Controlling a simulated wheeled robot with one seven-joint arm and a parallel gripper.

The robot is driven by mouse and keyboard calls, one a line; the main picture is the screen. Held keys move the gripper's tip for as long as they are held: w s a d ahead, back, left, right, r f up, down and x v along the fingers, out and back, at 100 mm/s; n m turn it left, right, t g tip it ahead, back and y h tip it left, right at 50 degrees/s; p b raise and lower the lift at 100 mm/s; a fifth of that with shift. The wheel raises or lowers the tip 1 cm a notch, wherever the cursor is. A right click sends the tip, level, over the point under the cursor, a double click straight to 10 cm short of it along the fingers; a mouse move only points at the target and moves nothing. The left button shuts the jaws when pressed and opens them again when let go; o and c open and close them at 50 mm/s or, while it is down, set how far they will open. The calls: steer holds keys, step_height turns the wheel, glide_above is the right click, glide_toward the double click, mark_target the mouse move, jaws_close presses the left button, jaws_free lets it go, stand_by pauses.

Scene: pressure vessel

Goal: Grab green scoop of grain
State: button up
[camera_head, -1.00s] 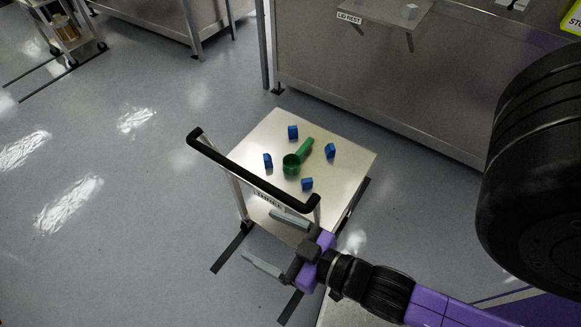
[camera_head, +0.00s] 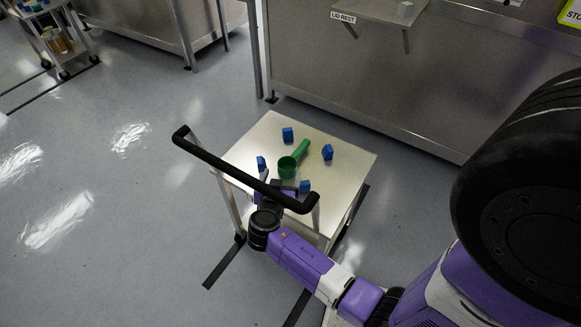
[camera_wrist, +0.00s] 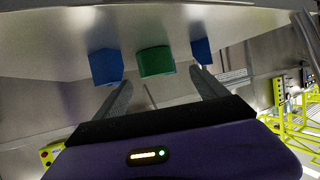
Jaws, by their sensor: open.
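The green scoop (camera_head: 287,167) lies on the cart top in the head view, its cup toward the push handle and its handle pointing back right. Any grain inside cannot be made out. My gripper (camera_head: 287,184) is at the cart's near edge, partly hidden by the black push bar, which crosses in front of it. In the wrist view the two fingers (camera_wrist: 160,77) are apart, and the scoop (camera_wrist: 155,61) shows between and beyond them. No contact with it shows.
Several blue blocks surround the scoop; one (camera_head: 261,163) is left of it and one (camera_head: 305,186) close right of my gripper. The black push bar (camera_head: 215,160) rises along the cart top (camera_head: 345,160). A steel bench (camera_head: 370,90) stands behind.

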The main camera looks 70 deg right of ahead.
mark_target(289, 160)
steer(key=shift+d+f, duration=0.1)
steer(key=shift+d, duration=0.5)
steer(key=x, duration=0.3)
steer(key=p+x, duration=0.1)
steer(key=x, duration=0.2)
steer(key=shift+s+d, duration=0.15)
steer(key=shift+d, duration=0.3)
steer(key=c, duration=1.6)
